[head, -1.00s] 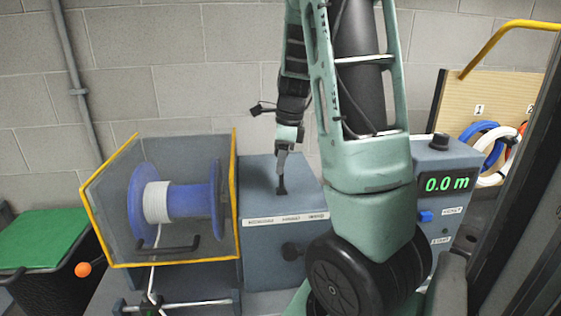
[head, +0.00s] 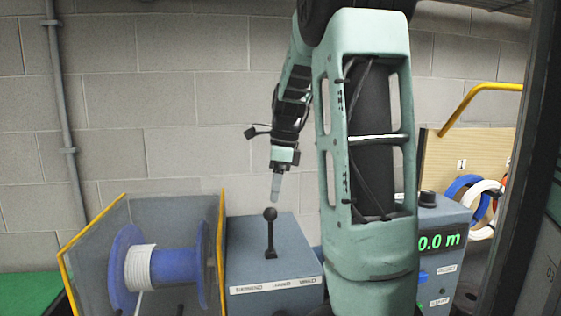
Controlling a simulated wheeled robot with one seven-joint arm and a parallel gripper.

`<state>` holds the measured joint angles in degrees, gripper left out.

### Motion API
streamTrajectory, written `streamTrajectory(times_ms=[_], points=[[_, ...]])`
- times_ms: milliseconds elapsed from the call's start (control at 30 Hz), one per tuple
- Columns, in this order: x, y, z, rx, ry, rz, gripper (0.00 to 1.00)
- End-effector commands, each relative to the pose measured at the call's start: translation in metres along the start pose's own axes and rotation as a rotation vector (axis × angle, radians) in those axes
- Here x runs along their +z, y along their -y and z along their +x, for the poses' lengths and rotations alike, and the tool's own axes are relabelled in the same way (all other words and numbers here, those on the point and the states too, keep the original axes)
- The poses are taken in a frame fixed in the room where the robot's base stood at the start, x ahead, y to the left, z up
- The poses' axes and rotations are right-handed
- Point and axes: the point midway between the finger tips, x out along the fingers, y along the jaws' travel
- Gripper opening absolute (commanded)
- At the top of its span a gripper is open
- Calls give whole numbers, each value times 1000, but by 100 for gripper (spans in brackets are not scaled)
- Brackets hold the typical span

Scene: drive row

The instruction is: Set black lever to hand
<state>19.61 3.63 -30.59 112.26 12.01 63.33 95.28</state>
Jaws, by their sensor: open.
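The black lever (head: 270,235), with a round ball knob, stands about upright on top of a blue-grey box (head: 246,262). A white label strip (head: 277,284) with three words runs along the box's front top edge. The words are too small to read surely, so I cannot tell which one the lever stands at. My gripper (head: 275,190) hangs above the knob, pointing down and apart from it. It is open and empty, its fingers seen nearly edge-on.
Left of the box is a yellow-edged guard (head: 222,240) around a blue spool (head: 126,262) of white cable. Coiled cables (head: 470,188) hang further right. A block wall is behind.

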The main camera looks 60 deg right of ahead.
Motion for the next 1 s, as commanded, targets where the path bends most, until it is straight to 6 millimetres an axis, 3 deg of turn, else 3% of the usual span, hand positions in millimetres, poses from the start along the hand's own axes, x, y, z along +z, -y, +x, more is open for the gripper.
streamTrajectory(times_ms=[200,400,1000], points=[[0,1,-46,-4,1,1,54],[0,1,-69,-2,0,1,54],[0,0,-74,0,0,1,54]])
